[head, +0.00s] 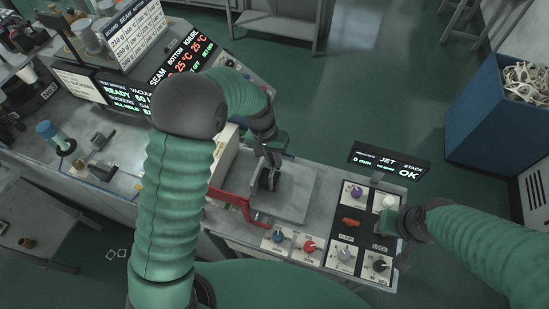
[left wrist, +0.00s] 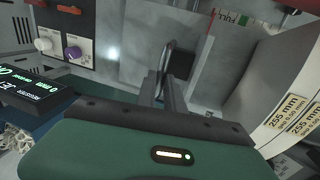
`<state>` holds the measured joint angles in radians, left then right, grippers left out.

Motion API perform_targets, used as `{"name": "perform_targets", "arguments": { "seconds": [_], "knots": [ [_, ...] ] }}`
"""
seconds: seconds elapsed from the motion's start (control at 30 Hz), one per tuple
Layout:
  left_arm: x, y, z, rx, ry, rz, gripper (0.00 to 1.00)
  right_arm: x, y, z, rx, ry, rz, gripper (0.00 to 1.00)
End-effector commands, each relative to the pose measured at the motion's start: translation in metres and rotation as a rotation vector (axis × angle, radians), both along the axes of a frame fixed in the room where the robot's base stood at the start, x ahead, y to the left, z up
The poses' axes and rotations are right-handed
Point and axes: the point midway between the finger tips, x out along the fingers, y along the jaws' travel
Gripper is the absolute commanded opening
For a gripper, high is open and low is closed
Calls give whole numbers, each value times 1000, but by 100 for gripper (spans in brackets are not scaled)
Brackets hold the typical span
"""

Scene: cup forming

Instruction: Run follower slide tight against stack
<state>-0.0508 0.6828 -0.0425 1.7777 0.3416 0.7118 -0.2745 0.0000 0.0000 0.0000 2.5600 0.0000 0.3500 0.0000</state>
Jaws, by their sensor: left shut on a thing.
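My left gripper (head: 268,180) reaches down over the grey metal bed (head: 295,207). It is shut on the looped handle of the follower slide (left wrist: 168,58), which has a dark block beside it. The fingers hide part of the handle. The cream paper stack (head: 224,158) stands to the left of the gripper, partly behind my left arm. It also shows at the right of the left wrist view (left wrist: 268,92), with 255 mm labels. In the left wrist view, grey metal shows between the dark block and the stack. My right gripper (head: 393,222) is beside the control panel; its fingers are unclear.
A red bar (head: 232,200) runs along the bed's left front. The panel (head: 352,222) carries several knobs. Its display (head: 389,162) reads 0 mm, JET and STACK OK. A blue bin (head: 492,115) stands at the right. A lit board (head: 185,62) is behind my left arm.

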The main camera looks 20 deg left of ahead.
Motion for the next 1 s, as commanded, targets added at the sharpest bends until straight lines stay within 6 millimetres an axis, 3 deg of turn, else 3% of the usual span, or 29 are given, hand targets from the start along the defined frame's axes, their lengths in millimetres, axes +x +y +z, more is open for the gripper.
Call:
{"name": "perform_targets", "arguments": {
  "seconds": [0.33,0.43,0.8,1.0],
  "knots": [
    [2,-1,3,-4,-5,-1,0,0,0,1,0,0,0,36],
    [3,6,3,-4,-6,0,0,0,0,-2,0,0,0,36],
    [7,98,2,0,-8,4,0,0,0,-17,0,0,0,36],
    [7,118,3,0,-8,2,0,0,0,-18,0,0,0,36]
  ]
}}
